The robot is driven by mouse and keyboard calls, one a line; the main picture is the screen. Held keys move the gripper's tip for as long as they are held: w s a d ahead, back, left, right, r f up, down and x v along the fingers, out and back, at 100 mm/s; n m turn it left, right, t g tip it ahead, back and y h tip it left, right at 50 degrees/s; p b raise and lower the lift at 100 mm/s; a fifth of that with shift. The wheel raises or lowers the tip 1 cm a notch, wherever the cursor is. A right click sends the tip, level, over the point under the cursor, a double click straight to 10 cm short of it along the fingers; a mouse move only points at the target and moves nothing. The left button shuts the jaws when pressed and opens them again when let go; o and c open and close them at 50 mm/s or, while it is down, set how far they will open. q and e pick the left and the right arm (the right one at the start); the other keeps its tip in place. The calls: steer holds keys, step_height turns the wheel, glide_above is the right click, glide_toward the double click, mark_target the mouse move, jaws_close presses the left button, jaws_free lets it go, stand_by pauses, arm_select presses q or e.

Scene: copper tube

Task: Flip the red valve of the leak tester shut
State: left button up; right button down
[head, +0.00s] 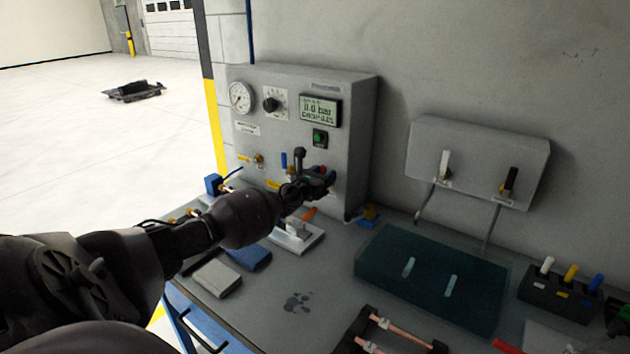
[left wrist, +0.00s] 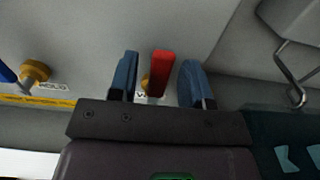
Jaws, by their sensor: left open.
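The leak tester (head: 355,135) is a grey box with a gauge, a knob and a display reading 0.0 bar. Its red valve (head: 323,170) is small and mostly hidden by my left gripper (head: 318,182) in the head view. In the left wrist view the red valve lever (left wrist: 161,68) stands between the two blue-padded fingers of my open left gripper (left wrist: 158,82). A gap shows on the left of the lever and a narrower one on the right; contact cannot be told. The lever's brass body is mostly hidden. My right gripper is not in view.
A two-lever panel (head: 478,150) hangs on the right wall. A dark green mat (head: 420,275), a fixture with copper tubes (head: 385,330) and a handle rack (head: 560,295) lie on the bench.

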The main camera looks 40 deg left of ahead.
arm_select(q)
steer(key=s, duration=0.3)
steer(key=s+p, duration=0.1)
steer(key=s, duration=0.2)
steer(key=s+d, duration=0.1)
steer(key=s, duration=0.2)
steer(key=shift+s+p, duration=0.15)
steer(key=shift+p, duration=0.2)
steer(key=shift+s+d, duration=0.1)
steer(key=shift+s, duration=0.45)
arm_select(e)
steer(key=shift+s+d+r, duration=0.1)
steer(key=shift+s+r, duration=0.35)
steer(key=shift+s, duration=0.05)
